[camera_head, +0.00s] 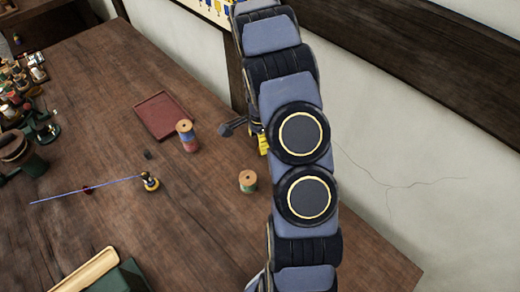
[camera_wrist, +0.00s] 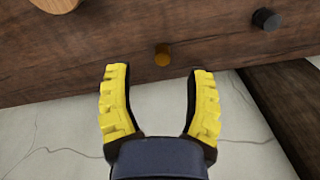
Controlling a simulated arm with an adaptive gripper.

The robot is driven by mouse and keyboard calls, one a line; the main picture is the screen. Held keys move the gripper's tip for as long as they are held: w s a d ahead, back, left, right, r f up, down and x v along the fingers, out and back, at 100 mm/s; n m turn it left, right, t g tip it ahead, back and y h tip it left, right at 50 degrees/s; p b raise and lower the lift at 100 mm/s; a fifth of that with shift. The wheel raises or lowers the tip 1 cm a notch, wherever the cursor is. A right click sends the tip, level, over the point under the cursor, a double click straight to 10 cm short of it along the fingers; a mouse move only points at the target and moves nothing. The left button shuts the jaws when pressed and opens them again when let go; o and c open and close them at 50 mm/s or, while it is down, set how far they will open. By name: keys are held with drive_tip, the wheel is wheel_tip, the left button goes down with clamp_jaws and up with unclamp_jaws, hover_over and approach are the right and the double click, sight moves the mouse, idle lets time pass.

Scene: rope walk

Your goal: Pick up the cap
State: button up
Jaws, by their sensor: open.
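My gripper (camera_wrist: 160,95) is open and empty, its two yellow fingers spread apart in the wrist view. A yellow finger also shows in the head view, partly hidden by my arm. A small brass-coloured round piece (camera_wrist: 162,55) lies on the wooden table, just beyond the fingertips in the picture and between their lines. It is apart from the fingers. A small dark cylinder (camera_wrist: 267,19) stands further right. I cannot tell for sure which of these is the cap. In the head view, a small dark piece (camera_head: 147,155) lies left of the striped spool.
The wooden table (camera_head: 100,85) holds a red tray (camera_head: 163,116), a striped spool (camera_head: 187,136) and a green spool (camera_head: 248,181). A thin blue rod (camera_head: 85,190) reaches a small brass-and-dark piece (camera_head: 149,182). Clutter fills the left edge. The wall (camera_head: 400,160) is right.

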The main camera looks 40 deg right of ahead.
drive_tip(key=f, duration=0.5)
drive_tip(key=shift+d+f, duration=0.1)
drive_tip(key=shift+d, duration=0.15)
clamp_jaws()
